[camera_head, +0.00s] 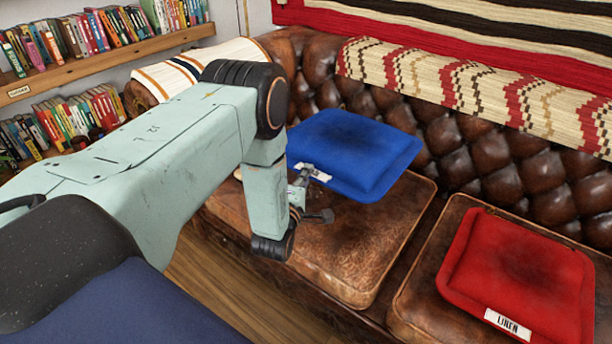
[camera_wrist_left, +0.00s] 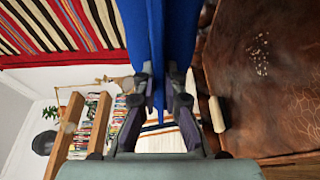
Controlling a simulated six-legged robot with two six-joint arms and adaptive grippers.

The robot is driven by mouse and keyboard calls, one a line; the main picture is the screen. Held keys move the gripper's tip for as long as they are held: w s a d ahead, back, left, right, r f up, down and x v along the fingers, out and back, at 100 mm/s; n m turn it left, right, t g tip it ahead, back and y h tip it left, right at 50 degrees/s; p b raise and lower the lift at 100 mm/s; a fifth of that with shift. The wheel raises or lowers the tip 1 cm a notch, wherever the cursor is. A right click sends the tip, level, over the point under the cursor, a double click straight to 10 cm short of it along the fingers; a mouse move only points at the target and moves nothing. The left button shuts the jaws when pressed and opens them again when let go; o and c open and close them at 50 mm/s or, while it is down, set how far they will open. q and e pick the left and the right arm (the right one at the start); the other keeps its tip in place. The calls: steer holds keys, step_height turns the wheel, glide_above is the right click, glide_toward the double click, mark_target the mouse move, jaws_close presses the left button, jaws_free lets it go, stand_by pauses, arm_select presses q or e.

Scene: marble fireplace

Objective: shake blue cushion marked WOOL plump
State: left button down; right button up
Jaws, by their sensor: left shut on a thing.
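The blue cushion (camera_head: 353,152) is in the head view, held above the left seat of the brown leather sofa. A white label (camera_head: 315,172) at its near left corner is partly hidden by my gripper, and its letters cannot be read. My left gripper (camera_head: 306,178) is shut on that edge of the cushion. In the left wrist view, the fingers of my left gripper (camera_wrist_left: 160,85) pinch the blue cushion (camera_wrist_left: 157,35) between them. My right gripper is in neither view.
A red cushion (camera_head: 520,275) labelled LINEN lies on the right seat. The tufted sofa back (camera_head: 470,145) rises behind, with a patterned throw (camera_head: 480,85) over it. Bookshelves (camera_head: 100,62) stand at the left.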

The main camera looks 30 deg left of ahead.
arm_select(q)
step_height(320, 180, up, 7)
steer(key=p, duration=0.4)
steer(key=shift+p, duration=0.35)
step_height(320, 180, down, 8)
steer(key=b, duration=0.6)
steer(key=shift+r, duration=0.25)
step_height(320, 180, up, 7)
steer(key=p, duration=0.5)
steer(key=shift+r, duration=0.2)
step_height(320, 180, down, 7)
steer(key=b, duration=0.6)
steer(key=shift+f, duration=0.2)
step_height(320, 180, up, 7)
steer(key=p, duration=0.6)
steer(key=shift+r, duration=0.2)
step_height(320, 180, down, 7)
steer(key=b, duration=0.6)
steer(key=shift+f+b, duration=0.2)
steer(key=shift+b, duration=0.1)
steer(key=shift+r, duration=0.15)
